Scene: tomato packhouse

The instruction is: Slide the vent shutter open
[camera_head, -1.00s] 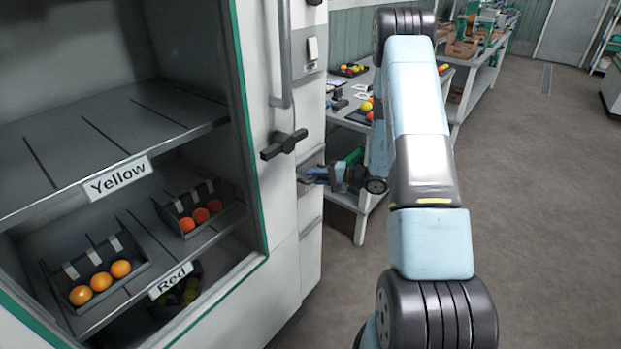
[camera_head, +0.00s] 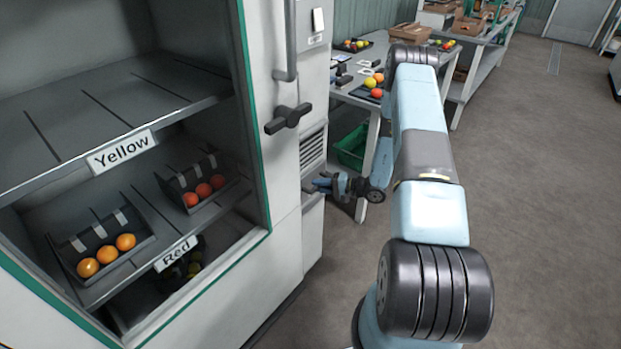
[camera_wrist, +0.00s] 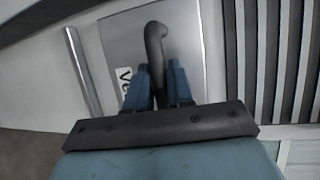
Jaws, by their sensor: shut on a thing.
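The vent shutter is a plain grey plate (camera_wrist: 188,42) with a partly hidden label in the wrist view. A dark curved handle (camera_wrist: 155,42) stands on it. My gripper (camera_wrist: 158,82) is shut on this handle, with a blue finger on each side. In the head view my gripper (camera_head: 318,184) is at the narrow side of the white cabinet, low down. Dark vent slats (camera_head: 313,150) show uncovered just above it. The slats (camera_wrist: 278,60) also lie right of the plate in the wrist view. My gripper hides part of the shutter in the head view.
A black rotary handle (camera_head: 288,118) and a long vertical bar (camera_head: 285,40) stick out from the cabinet above. Open shelves with tomato trays (camera_head: 104,247) are at left. A table (camera_head: 356,97) and green crate (camera_head: 352,148) stand behind. The floor at right is clear.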

